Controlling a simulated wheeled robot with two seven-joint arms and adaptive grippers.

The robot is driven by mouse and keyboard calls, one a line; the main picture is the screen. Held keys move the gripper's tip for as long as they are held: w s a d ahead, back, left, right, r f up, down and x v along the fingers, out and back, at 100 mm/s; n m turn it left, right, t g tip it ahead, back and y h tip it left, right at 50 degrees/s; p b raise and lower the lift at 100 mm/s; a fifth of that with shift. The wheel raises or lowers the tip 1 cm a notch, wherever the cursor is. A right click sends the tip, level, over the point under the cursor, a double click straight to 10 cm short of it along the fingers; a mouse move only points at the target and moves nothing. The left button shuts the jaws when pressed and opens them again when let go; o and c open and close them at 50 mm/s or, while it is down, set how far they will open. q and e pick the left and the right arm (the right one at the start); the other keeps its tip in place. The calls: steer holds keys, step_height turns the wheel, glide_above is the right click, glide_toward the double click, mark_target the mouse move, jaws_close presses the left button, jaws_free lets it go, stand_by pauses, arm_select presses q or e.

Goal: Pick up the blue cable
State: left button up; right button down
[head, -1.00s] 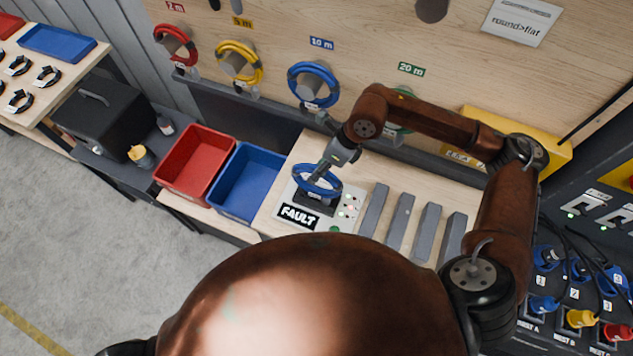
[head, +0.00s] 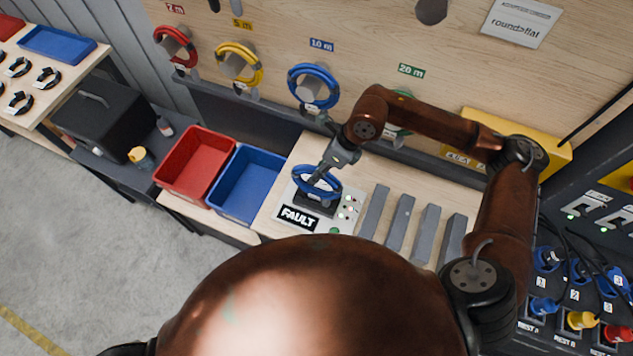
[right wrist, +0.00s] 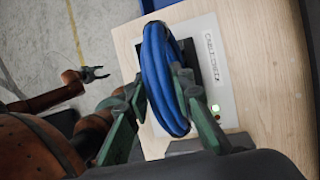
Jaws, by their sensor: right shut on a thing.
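A coiled blue cable (head: 317,183) stands over the black block of the test plate on the wooden bench. My right gripper (head: 323,172) is shut on the top of this coil from above. In the right wrist view the blue coil (right wrist: 163,75) sits between the green fingers of my right gripper (right wrist: 160,92). I cannot tell whether the coil touches the block. A second blue coil (head: 314,86) hangs on the wall board under the 10 m label. My left gripper (right wrist: 97,73) shows in the right wrist view, apart from everything, with its fingers spread.
The plate has a FAULT display (head: 298,217) and small lights. A blue bin (head: 236,208) and a red bin (head: 166,182) stand to its left. Grey bars (head: 400,222) lie to its right. Red and yellow coils hang on the board.

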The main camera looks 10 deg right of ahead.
steer(key=shift+w+r, duration=0.1)
steer(key=shift+r, duration=0.1)
steer(key=shift+r+b, duration=0.35)
steer(key=shift+r, duration=0.25)
steer(key=s+d+r+b, duration=0.1)
steer(key=s+r+b, duration=0.2)
steer(key=s+r, duration=0.8)
steer(key=s, duration=0.3)
steer(key=shift+d+r, duration=0.3)
steer(key=shift+d, duration=0.1)
steer(key=shift+b, duration=0.5)
